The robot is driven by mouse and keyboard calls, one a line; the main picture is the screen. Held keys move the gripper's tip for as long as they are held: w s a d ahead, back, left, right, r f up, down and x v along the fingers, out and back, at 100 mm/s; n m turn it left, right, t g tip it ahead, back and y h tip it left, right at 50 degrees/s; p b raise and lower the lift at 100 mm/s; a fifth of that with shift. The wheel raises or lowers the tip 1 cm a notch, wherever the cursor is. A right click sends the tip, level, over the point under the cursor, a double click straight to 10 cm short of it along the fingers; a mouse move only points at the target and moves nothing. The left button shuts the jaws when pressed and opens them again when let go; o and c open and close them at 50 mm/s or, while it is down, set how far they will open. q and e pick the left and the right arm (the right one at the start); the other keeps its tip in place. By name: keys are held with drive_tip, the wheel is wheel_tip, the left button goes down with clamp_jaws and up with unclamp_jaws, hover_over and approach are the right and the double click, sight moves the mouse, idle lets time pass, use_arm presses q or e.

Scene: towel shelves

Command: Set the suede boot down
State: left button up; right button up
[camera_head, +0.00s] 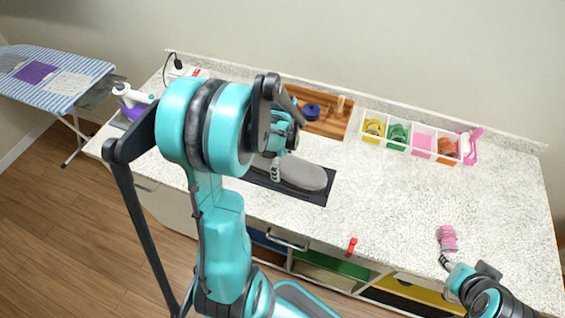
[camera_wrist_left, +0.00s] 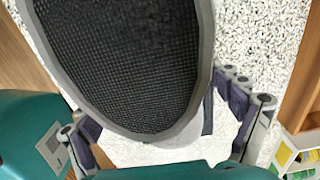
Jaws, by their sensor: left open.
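The grey suede boot (camera_head: 303,175) lies on a dark mat (camera_head: 314,195) on the speckled counter, its rounded end to the right. My left arm hides its other end. In the left wrist view a dark, ribbed sole with a grey rim (camera_wrist_left: 135,70) faces the camera and fills the middle. My left gripper (camera_head: 275,168) is at the boot's left part. Its fingers are spread to either side of the boot, and contact is unclear. My right gripper (camera_head: 444,261) is at the lower right, beside a pink rolled item (camera_head: 447,238); its jaws are too small to read.
A white divided box (camera_head: 410,138) with coloured items stands at the back right. A red item (camera_head: 352,246) is at the front edge. The counter right of the mat is clear.

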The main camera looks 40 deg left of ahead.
use_arm(q)
drive_tip(key=shift+r, duration=0.35)
wheel_tip(320, 180, up, 12)
drive_tip(key=p, duration=0.3)
drive_tip(key=shift+f, duration=0.25)
drive_tip(key=s+d+r+n+t, duration=0.2)
drive_tip(key=s+d+n+t, duration=0.1)
drive_tip(key=d+n, duration=0.4)
drive_tip(key=s+d+r+n+t, duration=0.3)
drive_tip(key=d+n, duration=0.4)
drive_tip(key=d, duration=0.3)
drive_tip(key=shift+r+t, duration=0.3)
drive_tip(key=shift+t, duration=0.3)
